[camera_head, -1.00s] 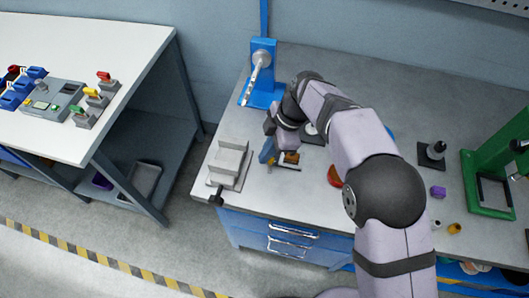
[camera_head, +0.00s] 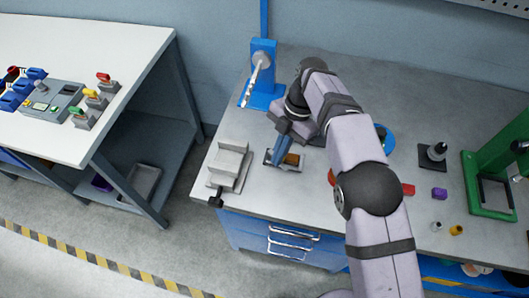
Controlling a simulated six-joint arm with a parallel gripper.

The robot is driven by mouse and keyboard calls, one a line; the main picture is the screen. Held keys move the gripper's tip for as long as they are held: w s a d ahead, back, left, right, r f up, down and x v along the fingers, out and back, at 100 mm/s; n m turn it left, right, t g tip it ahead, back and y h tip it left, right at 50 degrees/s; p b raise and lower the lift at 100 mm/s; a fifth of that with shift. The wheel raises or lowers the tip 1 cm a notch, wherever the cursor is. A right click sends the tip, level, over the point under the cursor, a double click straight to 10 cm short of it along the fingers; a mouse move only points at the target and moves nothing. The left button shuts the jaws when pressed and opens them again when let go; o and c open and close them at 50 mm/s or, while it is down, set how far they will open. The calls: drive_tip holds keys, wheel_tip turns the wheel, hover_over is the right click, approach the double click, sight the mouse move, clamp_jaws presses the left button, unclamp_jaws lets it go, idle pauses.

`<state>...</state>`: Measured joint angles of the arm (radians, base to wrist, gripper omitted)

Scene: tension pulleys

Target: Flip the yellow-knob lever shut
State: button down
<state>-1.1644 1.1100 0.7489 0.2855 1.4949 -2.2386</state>
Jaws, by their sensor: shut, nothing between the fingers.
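A small fixture (camera_head: 298,166) with a dark base and a brown block (camera_head: 292,158) sits on the grey bench, below my gripper. A blue lever-like bar (camera_head: 282,152) slants from its left part up to the right, toward my gripper. I see no yellow knob on it; its upper end is partly hidden. My gripper (camera_head: 285,128) is shut and empty, close over the bar's upper end. I cannot tell whether they touch. On the white table at the left, a yellow-topped grey block (camera_head: 93,93) stands between a red-topped and a green-topped one.
A grey stepped block (camera_head: 229,165) stands just left of the fixture. A blue stand (camera_head: 262,75) with a pale rod rises behind. A green frame (camera_head: 490,178) and small parts lie at the right. Bare bench shows in front of the fixture.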

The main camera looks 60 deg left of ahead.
drive_tip(key=shift+w+p, duration=0.5)
drive_tip(key=shift+w, duration=0.4)
drive_tip(key=shift+w+a+p, duration=0.2)
drive_tip(key=shift+w+p, duration=0.5)
drive_tip(key=shift+p, duration=0.25)
drive_tip(key=shift+w+a, duration=0.15)
drive_tip(key=shift+w, duration=0.1)
drive_tip(key=shift+s+d+r+b, duration=0.1)
drive_tip(key=shift+s+d+b, duration=0.1)
drive_tip(key=shift+b, duration=0.15)
drive_tip(key=shift+s+d+r+b, duration=0.2)
drive_tip(key=shift+s+d+b, duration=0.95)
drive_tip(key=shift+d+b, duration=0.4)
drive_tip(key=shift+w+a+r+b, duration=0.15)
drive_tip(key=shift+a+r, duration=0.15)
drive_tip(key=shift+r, duration=0.4)
drive_tip(key=shift+w+a+r+b, duration=0.15)
drive_tip(key=shift+a+r, duration=0.1)
drive_tip(key=shift+r, duration=0.45)
wheel_tip(320, 180, up, 4)
drive_tip(key=r+p, duration=0.1)
hover_over(286, 167)
drive_tip(key=a, duration=0.1)
drive_tip(key=r+p, duration=0.1)
drive_tip(key=p, duration=0.1)
drive_tip(key=w+p, duration=0.1)
drive_tip(key=p, duration=0.2)
drive_tip(key=shift+w+a+r, duration=0.1)
drive_tip(key=shift+a+r, duration=0.25)
drive_tip(key=shift+a, duration=0.05)
